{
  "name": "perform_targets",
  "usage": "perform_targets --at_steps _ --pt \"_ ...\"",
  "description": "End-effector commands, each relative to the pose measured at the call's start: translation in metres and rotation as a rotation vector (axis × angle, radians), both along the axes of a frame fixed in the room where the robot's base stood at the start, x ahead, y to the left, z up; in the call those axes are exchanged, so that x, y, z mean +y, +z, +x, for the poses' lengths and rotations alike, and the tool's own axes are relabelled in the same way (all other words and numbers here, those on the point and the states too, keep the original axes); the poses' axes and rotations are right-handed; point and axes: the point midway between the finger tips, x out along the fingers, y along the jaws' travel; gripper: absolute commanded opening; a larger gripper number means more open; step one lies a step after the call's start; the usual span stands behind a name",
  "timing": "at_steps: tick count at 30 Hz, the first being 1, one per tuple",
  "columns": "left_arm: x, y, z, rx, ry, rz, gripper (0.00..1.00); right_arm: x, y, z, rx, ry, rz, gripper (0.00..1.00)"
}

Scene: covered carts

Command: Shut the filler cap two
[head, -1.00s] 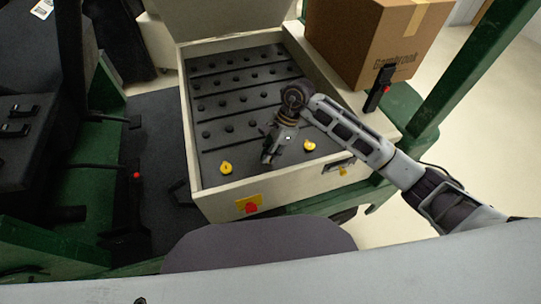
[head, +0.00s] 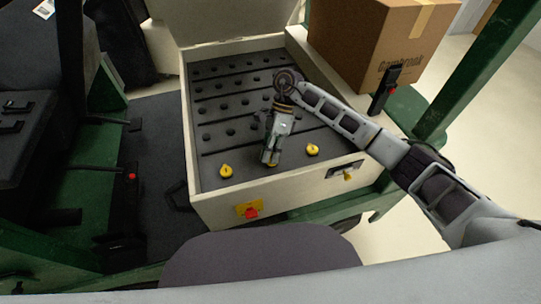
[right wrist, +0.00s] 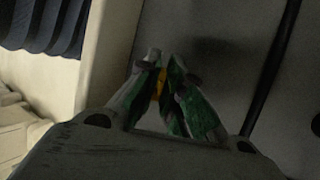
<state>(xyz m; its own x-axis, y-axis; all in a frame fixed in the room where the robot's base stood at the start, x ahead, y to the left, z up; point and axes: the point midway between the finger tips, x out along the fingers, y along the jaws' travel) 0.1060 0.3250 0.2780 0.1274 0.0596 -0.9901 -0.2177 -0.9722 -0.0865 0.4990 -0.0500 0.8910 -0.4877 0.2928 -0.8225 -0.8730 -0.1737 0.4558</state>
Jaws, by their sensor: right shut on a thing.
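Yellow filler caps stand in a row near the front of the open cream box's studded dark top. The left cap (head: 226,171) and the right cap (head: 312,150) show in the head view. My right gripper (head: 270,160) reaches down between them, shut on the middle yellow cap, which I take as filler cap two. Only a strip of this cap (right wrist: 160,84) shows between the fingertips in the right wrist view; the fingers hide most of it. I cannot tell how far it is turned. My left gripper is not in view.
The cream box wall (head: 275,191) rises around the dark top, with a red knob (head: 251,213) on its front. A raised lid (head: 230,18) stands behind. A cardboard box (head: 372,45) and a black lever (head: 384,88) stand at right. Green cart frames flank both sides.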

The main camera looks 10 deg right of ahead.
Motion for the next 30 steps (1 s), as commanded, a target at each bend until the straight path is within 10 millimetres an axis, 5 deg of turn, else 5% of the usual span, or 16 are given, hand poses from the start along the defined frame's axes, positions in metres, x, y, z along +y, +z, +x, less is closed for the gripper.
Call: perform_targets --at_steps 13,14,18,30 --pt "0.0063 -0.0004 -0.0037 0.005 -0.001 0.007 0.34 0.0003 0.0003 0.0010 0.006 -0.001 0.001 0.00" --pt "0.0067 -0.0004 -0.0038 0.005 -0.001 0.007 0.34 0.0002 0.0002 0.0010 0.006 -0.001 0.001 0.13" --pt "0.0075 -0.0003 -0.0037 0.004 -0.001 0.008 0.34 0.0003 0.0002 0.0007 0.006 -0.001 -0.001 0.30" --pt "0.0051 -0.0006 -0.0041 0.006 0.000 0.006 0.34 -0.0003 0.0013 0.0013 0.007 0.000 -0.002 0.30"
